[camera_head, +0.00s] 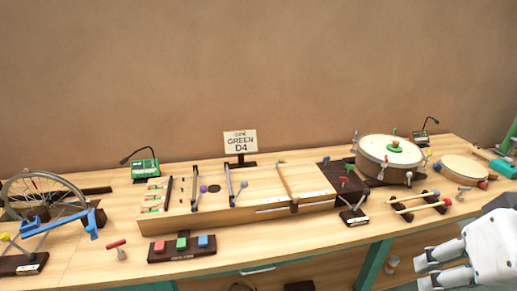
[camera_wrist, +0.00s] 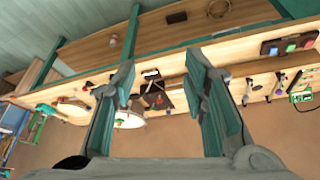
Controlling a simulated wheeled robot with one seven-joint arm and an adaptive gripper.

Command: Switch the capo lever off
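A long wooden string board (camera_head: 250,215) lies in the middle of the bench, and part of it shows at the right in the wrist view (camera_wrist: 262,92). Across it are dark bars, a slim bar with a grey knob (camera_head: 244,184), a purple knob (camera_head: 203,188), and a tan bar (camera_head: 286,181) with a dark clamp at the front edge. A small lever on a dark labelled base (camera_head: 353,216) stands at the board's right end. I cannot tell which is the capo lever, or its state. My gripper (camera_head: 421,273) is at the lower right, open and empty, apart from everything.
A drum (camera_head: 388,152), a beater rack (camera_head: 417,205) and a tambourine-like disc (camera_head: 464,168) stand on the right. A button box (camera_head: 182,248) sits in front of the board. A wheel (camera_head: 43,193) is at left. A "GREEN D4" sign (camera_head: 240,142) stands behind.

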